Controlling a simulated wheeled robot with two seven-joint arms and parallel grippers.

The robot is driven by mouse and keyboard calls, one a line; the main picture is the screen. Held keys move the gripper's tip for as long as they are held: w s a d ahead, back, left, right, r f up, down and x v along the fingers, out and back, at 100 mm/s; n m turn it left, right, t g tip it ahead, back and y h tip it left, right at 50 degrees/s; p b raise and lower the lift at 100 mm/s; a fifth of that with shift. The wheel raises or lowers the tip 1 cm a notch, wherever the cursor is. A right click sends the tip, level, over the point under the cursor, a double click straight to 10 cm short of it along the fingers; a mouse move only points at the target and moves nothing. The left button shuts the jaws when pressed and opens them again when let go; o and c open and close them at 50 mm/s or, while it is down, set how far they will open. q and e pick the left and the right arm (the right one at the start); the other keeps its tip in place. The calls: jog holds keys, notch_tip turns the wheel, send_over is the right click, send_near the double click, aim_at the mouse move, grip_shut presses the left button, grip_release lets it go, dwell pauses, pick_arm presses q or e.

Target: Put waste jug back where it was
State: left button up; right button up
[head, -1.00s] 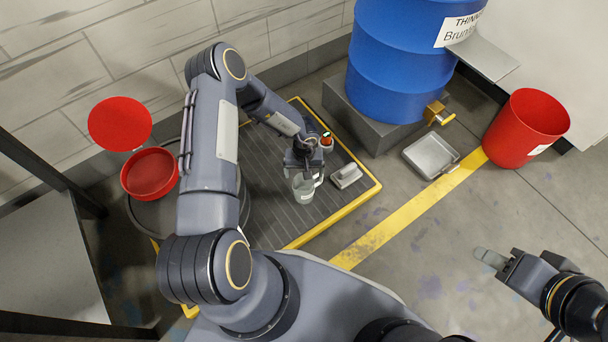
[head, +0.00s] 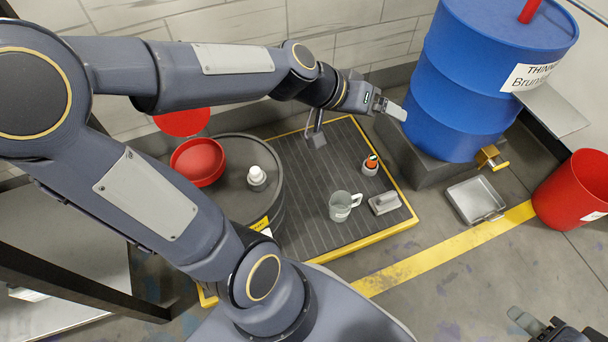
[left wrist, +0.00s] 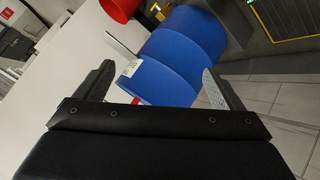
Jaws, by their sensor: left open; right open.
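The waste jug (head: 341,207), a grey see-through jug with a handle, stands upright on the dark ribbed spill pallet (head: 300,205) with yellow edges, in the head view. No gripper touches it. My left gripper (head: 393,108) is raised above and behind the jug, beside the blue drum; it is open and empty, its two fingers spread in the left wrist view (left wrist: 157,66). My right gripper (head: 524,320) is at the bottom right edge, partly cut off, open with nothing seen in it, far from the jug.
A grey block-shaped tool (head: 384,203) and an orange-topped bottle (head: 371,165) stand near the jug. A dark drum (head: 232,176) with a white cap is at left. The blue thinner drum (head: 455,85), a metal tray (head: 475,200) and a red bin (head: 575,195) are at right.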

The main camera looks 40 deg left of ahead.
pick_arm(q)
jog(key=s+a+f+g+y, duration=0.1)
jog(key=s, duration=0.8)
jog(key=s+f+g+y, duration=0.1)
jog(key=s+f, duration=0.1)
jog(key=s, duration=0.7)
jog(key=shift+s+a+n+g, duration=0.3)
jog(key=shift+a+g, duration=0.1)
jog(key=shift+r, duration=0.1)
notch_tip(320, 180, up, 34)
jog(key=p, duration=3.4)
